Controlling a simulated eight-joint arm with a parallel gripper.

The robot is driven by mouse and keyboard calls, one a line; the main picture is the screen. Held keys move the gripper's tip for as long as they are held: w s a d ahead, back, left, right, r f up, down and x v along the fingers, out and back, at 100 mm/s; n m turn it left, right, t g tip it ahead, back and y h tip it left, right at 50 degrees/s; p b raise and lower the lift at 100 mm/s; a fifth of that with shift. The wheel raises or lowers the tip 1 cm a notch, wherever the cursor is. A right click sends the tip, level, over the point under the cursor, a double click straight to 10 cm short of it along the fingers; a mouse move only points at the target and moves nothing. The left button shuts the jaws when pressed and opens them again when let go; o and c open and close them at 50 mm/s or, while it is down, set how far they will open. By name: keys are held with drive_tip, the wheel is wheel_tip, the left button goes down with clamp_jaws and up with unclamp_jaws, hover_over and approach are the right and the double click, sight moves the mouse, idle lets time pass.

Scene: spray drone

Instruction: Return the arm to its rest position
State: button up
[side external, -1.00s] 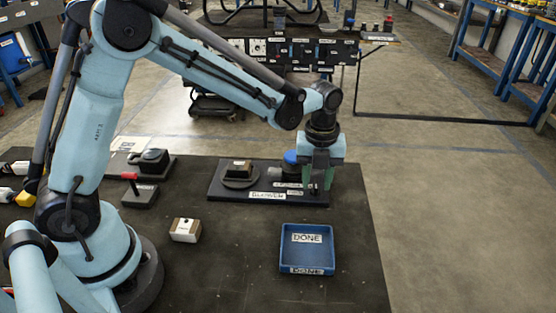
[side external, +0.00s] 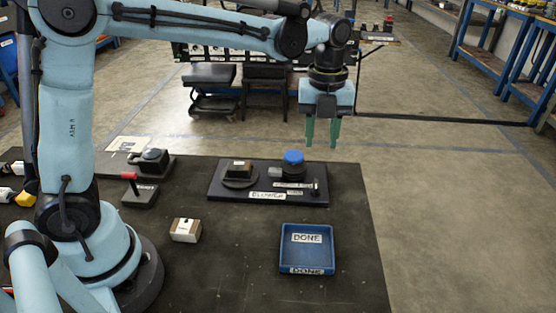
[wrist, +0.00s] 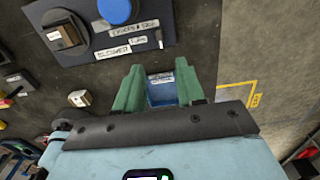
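My gripper (side external: 322,132) hangs in the air above the back right of the dark table, fingers pointing down. Its two green fingers are apart with nothing between them in the side view. In the wrist view the green fingers (wrist: 160,88) are also apart. The blue DONE tray (wrist: 162,97) shows far below between them. My arm is stretched out to the right, well above the table.
A black board (side external: 225,192) labelled BLOWER carries a small block on a round pad (side external: 240,172) and a blue-topped knob (side external: 293,160). The blue DONE tray (side external: 307,250) looks empty. A brown-white box (side external: 186,230) and a red-handled lever (side external: 132,180) stand left.

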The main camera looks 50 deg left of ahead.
drive_tip(key=s+a+n+t, duration=0.3)
drive_tip(key=s+n, duration=0.3)
drive_tip(key=n, duration=0.7)
drive_tip(key=s+a+n+t, duration=0.4)
drive_tip(key=s+n, duration=0.3)
drive_tip(key=n, duration=0.7)
drive_tip(key=shift+s+a+f, duration=0.2)
drive_tip(key=shift+s+f, duration=0.1)
drive_tip(key=shift+f, duration=0.1)
